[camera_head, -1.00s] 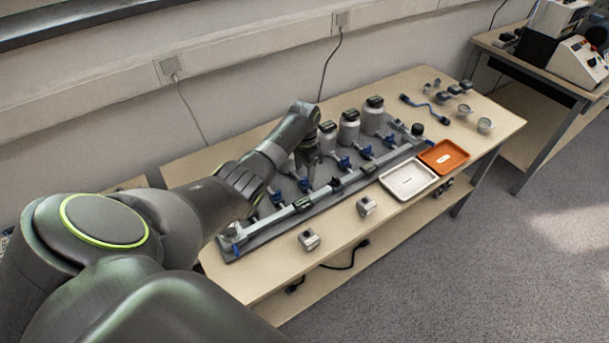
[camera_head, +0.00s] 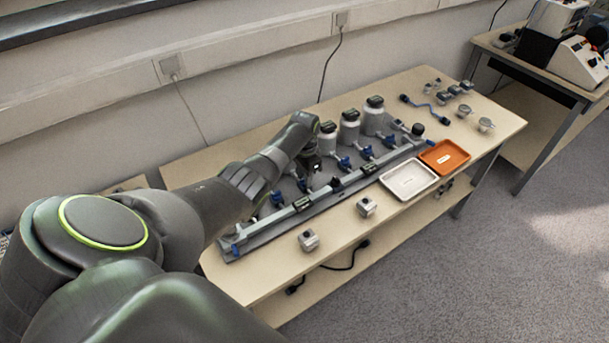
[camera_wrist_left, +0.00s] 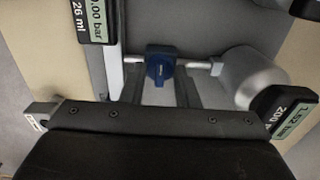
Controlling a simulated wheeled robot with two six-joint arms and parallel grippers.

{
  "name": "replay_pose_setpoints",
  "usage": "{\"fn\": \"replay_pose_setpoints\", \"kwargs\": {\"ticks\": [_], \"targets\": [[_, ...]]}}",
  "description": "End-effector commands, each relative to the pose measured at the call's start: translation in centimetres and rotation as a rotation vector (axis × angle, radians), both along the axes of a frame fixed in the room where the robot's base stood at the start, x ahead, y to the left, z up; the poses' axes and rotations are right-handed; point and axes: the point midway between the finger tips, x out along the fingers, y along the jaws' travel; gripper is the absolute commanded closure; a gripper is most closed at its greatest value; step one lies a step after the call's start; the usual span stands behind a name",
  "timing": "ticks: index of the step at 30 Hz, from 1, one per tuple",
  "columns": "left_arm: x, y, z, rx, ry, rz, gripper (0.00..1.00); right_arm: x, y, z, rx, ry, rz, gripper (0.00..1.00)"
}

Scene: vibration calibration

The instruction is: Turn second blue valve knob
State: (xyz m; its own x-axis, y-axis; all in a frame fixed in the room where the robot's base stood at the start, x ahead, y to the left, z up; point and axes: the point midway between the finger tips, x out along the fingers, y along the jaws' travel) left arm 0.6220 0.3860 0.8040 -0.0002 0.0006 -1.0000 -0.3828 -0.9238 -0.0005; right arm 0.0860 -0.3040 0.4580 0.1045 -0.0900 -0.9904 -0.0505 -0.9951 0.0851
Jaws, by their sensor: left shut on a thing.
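A blue valve knob (camera_wrist_left: 160,68) shows in the left wrist view on a thin pipe between a grey rail (camera_wrist_left: 113,70) and a white-grey canister (camera_wrist_left: 243,78). My left gripper (camera_wrist_left: 160,90) has its two fingers on either side of this knob and is shut on it. In the head view my left gripper (camera_head: 312,173) reaches down at the row of blue valves, with the knob's grip partly hidden by the arm. Other blue valves (camera_head: 366,152) lie farther right along the manifold. My right gripper is not in view.
White canisters (camera_head: 349,126) stand behind the valves. A white tray (camera_head: 408,180) and an orange tray (camera_head: 444,156) lie at the right. Two small metal parts (camera_head: 309,240) sit near the table's front edge. Loose fittings (camera_head: 463,110) lie at the far right.

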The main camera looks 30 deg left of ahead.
Motion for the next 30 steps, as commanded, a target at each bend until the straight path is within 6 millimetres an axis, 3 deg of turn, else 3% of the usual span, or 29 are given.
{"fn": "replay_pose_setpoints", "kwargs": {"ticks": [14, 30], "targets": [[0.00, 0.00, 0.04, -0.001, 0.002, -0.131, 0.95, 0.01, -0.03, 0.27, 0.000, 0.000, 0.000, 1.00], [0.04, -0.01, 0.02, 0.000, 0.000, -0.621, 0.95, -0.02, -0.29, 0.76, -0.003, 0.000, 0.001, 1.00]]}}
